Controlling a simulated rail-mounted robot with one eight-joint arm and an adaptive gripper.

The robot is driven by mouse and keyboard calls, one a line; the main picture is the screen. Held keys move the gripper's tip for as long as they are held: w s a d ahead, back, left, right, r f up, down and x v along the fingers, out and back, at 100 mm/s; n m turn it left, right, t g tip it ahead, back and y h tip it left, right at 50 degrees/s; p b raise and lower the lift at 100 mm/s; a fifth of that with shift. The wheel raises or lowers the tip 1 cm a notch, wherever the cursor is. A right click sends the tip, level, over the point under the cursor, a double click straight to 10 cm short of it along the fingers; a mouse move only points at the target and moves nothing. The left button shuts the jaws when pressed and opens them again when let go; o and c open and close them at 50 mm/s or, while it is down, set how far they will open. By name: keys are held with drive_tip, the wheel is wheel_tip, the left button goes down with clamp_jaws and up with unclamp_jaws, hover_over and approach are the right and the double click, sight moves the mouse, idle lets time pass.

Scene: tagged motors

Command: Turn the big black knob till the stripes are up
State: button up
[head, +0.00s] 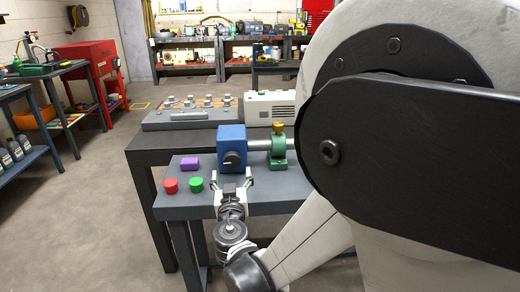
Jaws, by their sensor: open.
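The big black knob (231,160) is on the front face of a blue motor box (231,134) on the grey table. It looks round and dark with a small light mark. The stripes are too small to make out. My gripper (231,179) is in front of the blue box, just below the knob in the picture. Its two fingers are spread apart with nothing between them. I cannot tell how far the fingertips are from the knob.
A grey shaft (259,144) runs right from the box to a green support (277,150). A red button (170,186), a green button (196,184) and a purple block (190,163) stand left on the table (185,207). My arm hides the right side.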

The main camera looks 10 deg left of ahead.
sight(232, 161)
drive_tip(key=b+x, duration=0.1)
drive_tip(key=x, duration=0.7)
drive_tip(key=shift+w, duration=0.2)
drive_tip(key=c, duration=1.1)
drive_tip(key=shift+c, duration=0.2)
